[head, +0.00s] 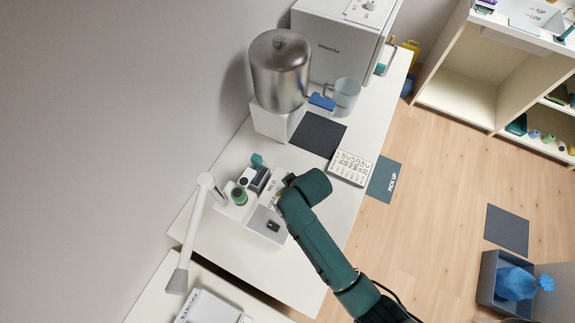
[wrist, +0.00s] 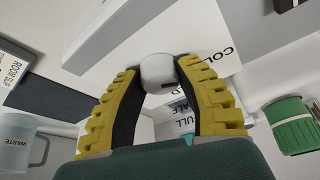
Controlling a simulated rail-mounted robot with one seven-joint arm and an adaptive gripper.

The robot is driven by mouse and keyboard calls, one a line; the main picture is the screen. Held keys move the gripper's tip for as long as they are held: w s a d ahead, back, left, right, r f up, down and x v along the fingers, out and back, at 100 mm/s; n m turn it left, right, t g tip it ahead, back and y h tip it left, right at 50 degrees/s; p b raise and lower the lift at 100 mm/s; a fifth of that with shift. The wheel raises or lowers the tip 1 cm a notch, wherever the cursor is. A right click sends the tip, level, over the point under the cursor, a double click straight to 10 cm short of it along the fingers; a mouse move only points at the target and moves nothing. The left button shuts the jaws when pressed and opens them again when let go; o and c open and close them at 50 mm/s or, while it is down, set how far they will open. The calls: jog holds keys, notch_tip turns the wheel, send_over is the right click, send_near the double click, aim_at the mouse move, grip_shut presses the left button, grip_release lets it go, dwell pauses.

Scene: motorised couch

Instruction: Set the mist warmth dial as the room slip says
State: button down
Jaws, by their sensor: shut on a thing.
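The white round dial (wrist: 158,70) sits between my yellow fingers in the wrist view, and my gripper (wrist: 157,78) is shut on it. A short dark mark shows on its lower edge. Printed words beside it are partly covered; "COL" and "FULL" show. In the head view the white unit (head: 233,212) carries the word "MILD", and my wrist hides the dial. The room slip is only partly in the wrist view at the left edge, where a label reads "ROOM SLIP" (wrist: 12,63).
A metal tank (head: 280,70) and a clear jug (head: 346,95) stand at the back. A mug marked "WASTE" (wrist: 14,150) shows at the left of the wrist view. The counter (head: 222,248) has free room at the front.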

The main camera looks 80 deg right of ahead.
jog(key=shift+m+p, duration=0.3)
jog(key=shift+p, duration=0.05)
jog(key=shift+a+r+m+p, duration=0.1)
jog(key=shift+m+p, duration=0.35)
jog(key=shift+m, duration=0.05)
jog(key=m+g+h+p, duration=0.1)
jog(key=m, duration=0.2)
jog(key=shift+w+m+g+p, duration=0.1)
jog(key=shift+m+g+p, duration=0.2)
jog(key=m+g, duration=0.1)
jog(key=m, duration=0.2)
jog(key=shift+h, duration=0.3)
jog(key=shift+f+m+g, duration=0.2)
jog(key=shift+m+g, duration=0.5)
jog(key=shift+m, duration=1)
jog(key=c, duration=0.6)
grip_release()
